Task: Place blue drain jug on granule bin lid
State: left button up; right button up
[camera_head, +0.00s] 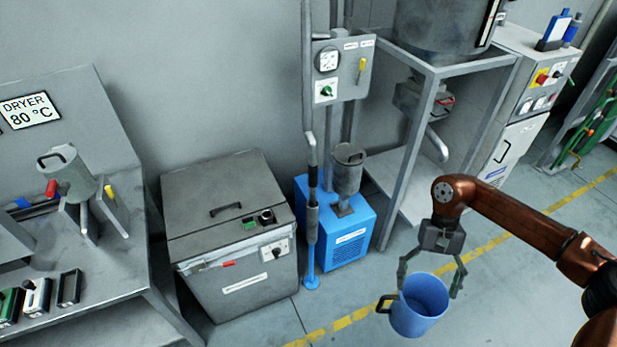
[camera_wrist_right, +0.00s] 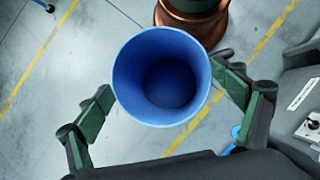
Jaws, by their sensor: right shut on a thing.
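The blue drain jug (camera_head: 419,306) hangs upright in my right gripper (camera_head: 429,283), above the floor near the yellow line. The gripper's two fingers are on opposite sides of it, and its dark handle points left in the head view. In the right wrist view, the jug (camera_wrist_right: 161,77) is seen from above with its open mouth and empty inside, between the fingers (camera_wrist_right: 168,90). The grey granule bin stands left of the jug, and its lid (camera_head: 218,212) is closed, with a black handle and small green and black items near its front right. My left gripper is not in view.
A blue machine (camera_head: 347,240) with a grey cylinder and a vertical pipe stands just right of the bin. A grey metal frame (camera_head: 413,160) stands behind my right arm. A dryer bench (camera_head: 120,275) is at the left.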

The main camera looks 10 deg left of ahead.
aim_at(206, 224)
jog(key=u, duration=0.65)
jog(key=i, duration=0.6)
jog(key=u, duration=1.15)
jog(key=i, duration=1.15)
jog(key=z, duration=0.1)
